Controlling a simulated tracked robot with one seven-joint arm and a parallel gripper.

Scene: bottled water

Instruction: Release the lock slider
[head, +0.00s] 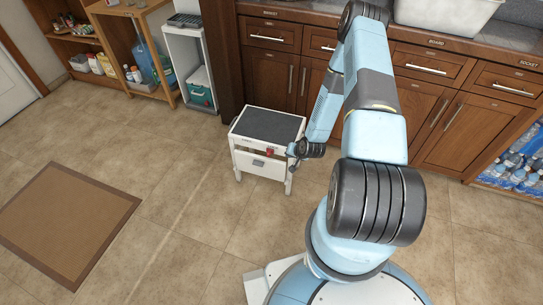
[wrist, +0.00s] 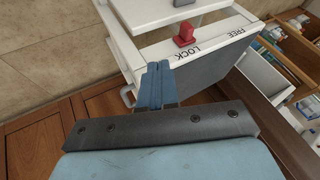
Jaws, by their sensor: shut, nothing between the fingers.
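The red lock slider (wrist: 184,35) sticks out of the white front rail of a small cart (head: 259,133). The rail reads LOCK and FREE, and the slider is beside the word LOCK, away from FREE. In the head view the slider is a small red spot (head: 270,153) on the cart's front, right of the middle. My gripper (wrist: 158,66) has its blue fingers together and empty. Its tips are left of and below the slider in the wrist view, apart from it.
The cart has a dark top and a white drawer front (head: 258,164) below the rail. Wooden cabinets (head: 440,107) stand behind and to the right. A shelf (head: 150,50) and brown mat (head: 62,222) are at left. Floor in front of the cart is clear.

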